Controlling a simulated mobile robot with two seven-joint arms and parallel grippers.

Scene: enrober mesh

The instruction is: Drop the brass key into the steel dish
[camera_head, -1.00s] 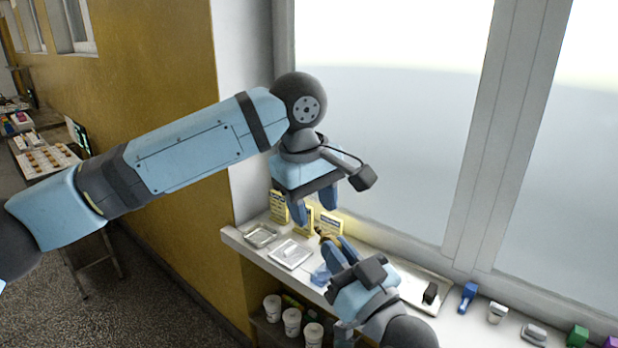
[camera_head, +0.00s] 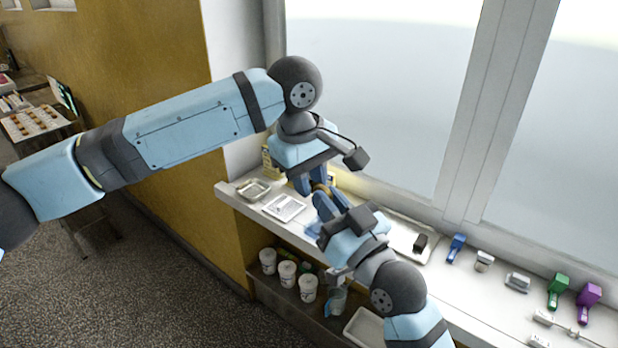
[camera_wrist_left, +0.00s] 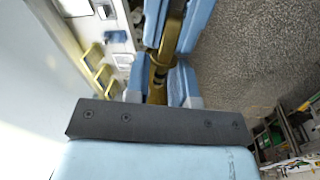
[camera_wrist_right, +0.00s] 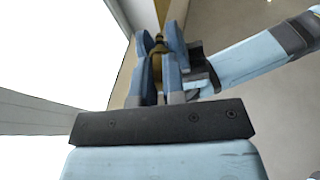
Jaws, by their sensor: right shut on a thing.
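The brass key (camera_wrist_left: 158,75) is in my right gripper (camera_head: 329,198), which is shut on it and points up toward my left gripper. The key also shows between the right fingers in the right wrist view (camera_wrist_right: 157,68). My left gripper (camera_head: 310,180) points down from above. Its fingers are apart, one on each side of the key's near end in the left wrist view; I see no firm grip. The grippers partly hide the key in the head view. A shallow steel dish (camera_head: 254,190), empty as far as I see, lies at the sill's left end.
A tray with a pale item (camera_head: 284,208) lies beside the dish. Upright yellow cards stand behind, partly hidden. Farther right on the sill (camera_head: 470,290) are a larger tray and blue, green and purple items. White tubs (camera_head: 287,273) stand on a shelf below. The window is close behind.

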